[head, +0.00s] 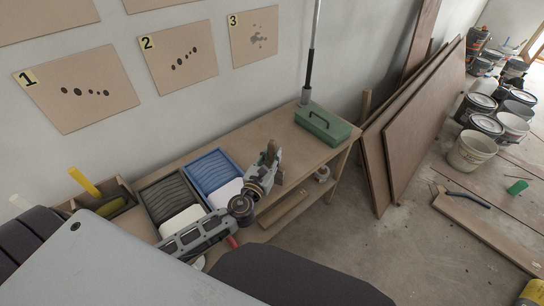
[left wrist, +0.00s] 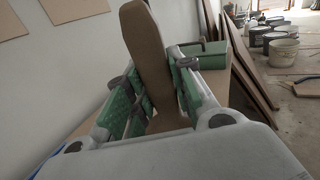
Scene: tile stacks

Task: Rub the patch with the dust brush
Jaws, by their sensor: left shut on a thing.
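My left gripper (head: 266,168) is above the workbench, near its front edge and left of the green box. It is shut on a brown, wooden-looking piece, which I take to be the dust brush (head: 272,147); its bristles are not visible. In the left wrist view the green-padded fingers (left wrist: 162,92) lie on both sides of this upright brown piece (left wrist: 145,40). The brush is apart from the boards. My right gripper is not visible.
The workbench (head: 290,135) holds a green box (head: 323,125), a black tray (head: 148,189) and a blue tray (head: 233,160) of tiles, and a wooden bin (head: 122,210) with a yellow-handled tool. A pole (head: 311,60) stands behind the box. Panels (head: 425,120) lean at right.

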